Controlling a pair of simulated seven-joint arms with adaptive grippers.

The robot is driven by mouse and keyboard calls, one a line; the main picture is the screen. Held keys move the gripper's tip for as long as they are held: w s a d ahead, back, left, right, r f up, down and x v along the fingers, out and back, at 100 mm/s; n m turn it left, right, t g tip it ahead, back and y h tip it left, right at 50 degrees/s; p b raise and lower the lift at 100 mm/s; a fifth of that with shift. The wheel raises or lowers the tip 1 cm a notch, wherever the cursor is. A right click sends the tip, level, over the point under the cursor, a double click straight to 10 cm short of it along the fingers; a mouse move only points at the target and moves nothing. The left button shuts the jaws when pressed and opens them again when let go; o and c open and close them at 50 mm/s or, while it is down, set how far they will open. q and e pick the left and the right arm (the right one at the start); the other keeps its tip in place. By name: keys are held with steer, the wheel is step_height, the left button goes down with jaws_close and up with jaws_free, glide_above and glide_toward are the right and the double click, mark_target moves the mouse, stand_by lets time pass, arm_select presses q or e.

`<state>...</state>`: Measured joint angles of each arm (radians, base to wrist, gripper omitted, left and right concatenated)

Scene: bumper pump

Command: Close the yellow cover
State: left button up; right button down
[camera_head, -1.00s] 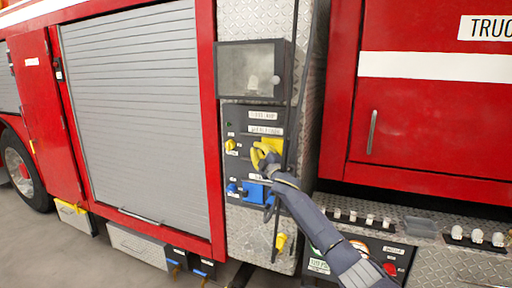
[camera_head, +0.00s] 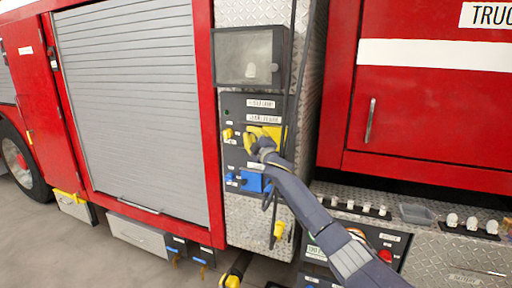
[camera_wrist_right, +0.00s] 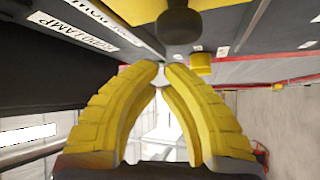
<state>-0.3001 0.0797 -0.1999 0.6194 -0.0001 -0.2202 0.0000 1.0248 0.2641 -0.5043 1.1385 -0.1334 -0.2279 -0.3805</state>
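The yellow cover (camera_head: 275,131) shows in the head view on the dark control panel, below two white labels. My right gripper (camera_head: 250,143) is at its lower left and partly overlaps it; whether they touch is unclear. In the right wrist view the two yellow fingers of my right gripper (camera_wrist_right: 161,66) almost meet at the tips, with a thin gap and nothing seen between them. A yellow part with a dark round end (camera_wrist_right: 180,24) is close above the fingertips; I cannot tell whether it is the cover.
A blue cover (camera_head: 251,181) is below on the same panel, and a small yellow knob (camera_head: 227,134) is to the left. A grey glass-fronted box (camera_head: 249,57) is above. A vertical dark pipe (camera_head: 290,90) runs by the panel's right edge. A yellow cap (camera_head: 279,230) hangs lower.

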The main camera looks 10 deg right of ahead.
steer(key=v, duration=1)
steer(key=s+f+m+g+h, duration=0.3)
steer(key=s+f, duration=0.7)
steer(key=f, duration=0.5)
steer(key=s+f+m+g+h, duration=0.25)
steer(key=s+f, duration=0.75)
steer(key=f, duration=0.5)
steer(key=s+d+f+m+g+h, duration=0.1)
steer(key=s+d+f+g, duration=0.25)
steer(key=s, duration=0.85)
steer(key=s+d+f+m+g+h, duration=0.1)
steer(key=s+d+f+g, duration=0.3)
steer(key=s, duration=0.9)
steer(key=s+d+f+m+g+h, duration=0.15)
steer(key=s+f, duration=0.45)
steer(key=s, duration=0.6)
steer(key=s+a+f+g+y, duration=0.1)
steer(key=a+f, duration=0.1)
steer(key=f, duration=0.9)
steer(key=s+a+f+y, duration=0.1)
steer(key=a+f, duration=0.1)
steer(key=f, duration=0.9)
steer(key=s+a+f+g+y, duration=0.1)
steer(key=s+a+f, duration=0.1)
steer(key=f, duration=0.9)
steer(key=s+f+m+g+y, duration=0.1)
steer(key=s+f+m+g, duration=0.2)
steer(key=s+f, duration=1.5)
steer(key=shift+s+d+y, duration=0.3)
steer(key=shift+s, duration=0.9)
